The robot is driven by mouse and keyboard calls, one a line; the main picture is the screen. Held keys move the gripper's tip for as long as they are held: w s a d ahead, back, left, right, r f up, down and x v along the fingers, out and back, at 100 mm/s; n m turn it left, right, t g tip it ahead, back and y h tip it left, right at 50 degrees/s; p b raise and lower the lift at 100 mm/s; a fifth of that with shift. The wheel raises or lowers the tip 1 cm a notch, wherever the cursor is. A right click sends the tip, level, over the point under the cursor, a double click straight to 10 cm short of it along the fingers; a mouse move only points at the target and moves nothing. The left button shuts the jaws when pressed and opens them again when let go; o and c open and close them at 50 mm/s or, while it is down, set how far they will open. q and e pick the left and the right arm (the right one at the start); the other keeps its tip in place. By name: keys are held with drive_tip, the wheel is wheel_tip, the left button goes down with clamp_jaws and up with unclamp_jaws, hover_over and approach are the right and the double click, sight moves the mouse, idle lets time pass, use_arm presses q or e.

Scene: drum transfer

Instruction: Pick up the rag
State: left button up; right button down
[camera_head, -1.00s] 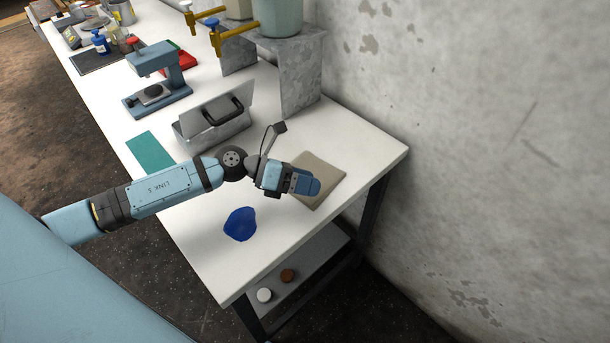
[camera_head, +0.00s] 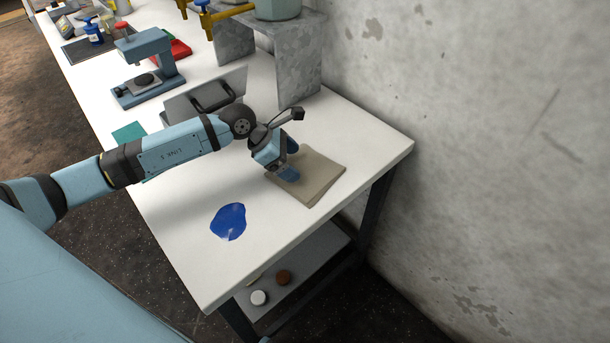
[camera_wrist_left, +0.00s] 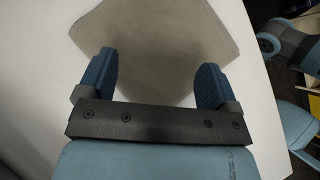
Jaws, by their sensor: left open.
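The rag (camera_head: 322,178) is a flat beige folded cloth lying on the white table near its right end. It also fills the upper middle of the left wrist view (camera_wrist_left: 165,40). My left gripper (camera_head: 290,162) is over the left part of the rag, pointing down at it. In the left wrist view its two blue fingers (camera_wrist_left: 155,72) are wide apart with the rag between and beyond them, and nothing is held. Whether the fingertips touch the rag I cannot tell. My right gripper is not in view.
A blue patch (camera_head: 229,222) lies on the white table (camera_head: 185,258) in front. A grey metal box with a raised lid (camera_head: 215,93) and a metal stand (camera_head: 298,60) are behind my arm. The wall (camera_head: 480,130) is at right. Two small round items (camera_head: 259,298) sit on the lower shelf.

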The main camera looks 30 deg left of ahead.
use_arm(q)
drive_tip(key=shift+b+x, duration=0.35)
drive_tip(key=shift+x, duration=0.6)
drive_tip(key=shift+w+d+f, duration=0.1)
drive_tip(key=shift+f, duration=0.2)
clamp_jaws()
wheel_tip(320, 180, up, 12)
drive_tip(key=p, duration=0.6)
drive_tip(key=shift+r, duration=0.2)
